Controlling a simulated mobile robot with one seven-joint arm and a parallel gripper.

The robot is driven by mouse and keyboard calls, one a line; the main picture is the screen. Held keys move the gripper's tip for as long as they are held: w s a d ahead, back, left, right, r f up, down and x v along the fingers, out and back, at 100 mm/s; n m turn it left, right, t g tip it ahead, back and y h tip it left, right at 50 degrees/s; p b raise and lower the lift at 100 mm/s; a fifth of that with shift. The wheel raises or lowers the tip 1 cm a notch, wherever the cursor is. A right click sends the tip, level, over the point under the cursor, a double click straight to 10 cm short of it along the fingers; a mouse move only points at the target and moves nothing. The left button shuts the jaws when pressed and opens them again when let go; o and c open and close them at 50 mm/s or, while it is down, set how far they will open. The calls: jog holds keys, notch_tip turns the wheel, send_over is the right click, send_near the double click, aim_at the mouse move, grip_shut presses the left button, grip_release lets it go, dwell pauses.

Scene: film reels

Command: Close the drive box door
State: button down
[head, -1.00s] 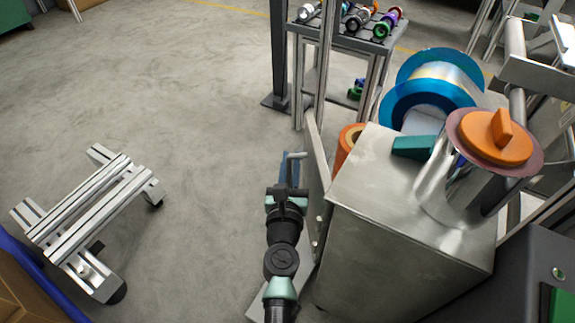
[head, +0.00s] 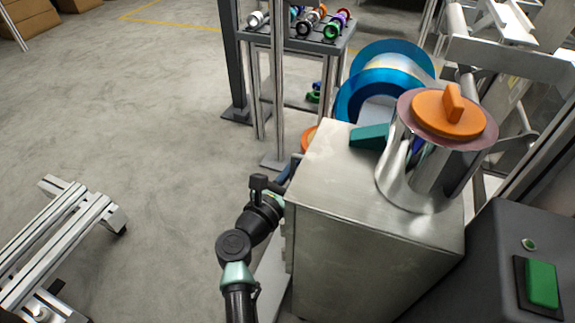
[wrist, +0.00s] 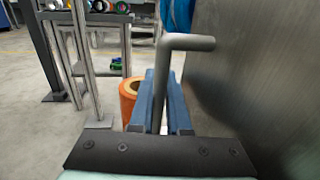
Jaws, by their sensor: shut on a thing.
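The drive box (head: 375,260) is a brushed-metal cabinet in the middle of the head view. Its door (wrist: 255,70) is the large grey metal surface at the right of the wrist view. A bent grey bar handle (wrist: 188,43) stands out from it. My gripper (wrist: 160,100), with blue fingers, is shut on the upright part of this handle. In the head view my gripper (head: 287,173) is at the box's left side. The door is mostly hidden there, and I cannot tell whether it sits flush with the box.
A reel with an orange knob (head: 455,112) is on the box, beside a teal block (head: 369,136). A blue-rimmed reel (head: 375,90) and a rack (head: 300,38) stand behind. An orange roll (wrist: 130,98) is beyond my gripper. A low metal frame (head: 60,235) stands left on otherwise open floor.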

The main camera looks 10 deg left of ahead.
jog(key=shift+s+d+m+g+h, duration=0.1)
jog(key=shift+d+m+g+h, duration=0.2)
jog(key=shift+h, duration=0.1)
jog(key=shift+d, duration=0.15)
jog(key=c, duration=1.2)
grip_release()
jog(key=shift+o, duration=0.2)
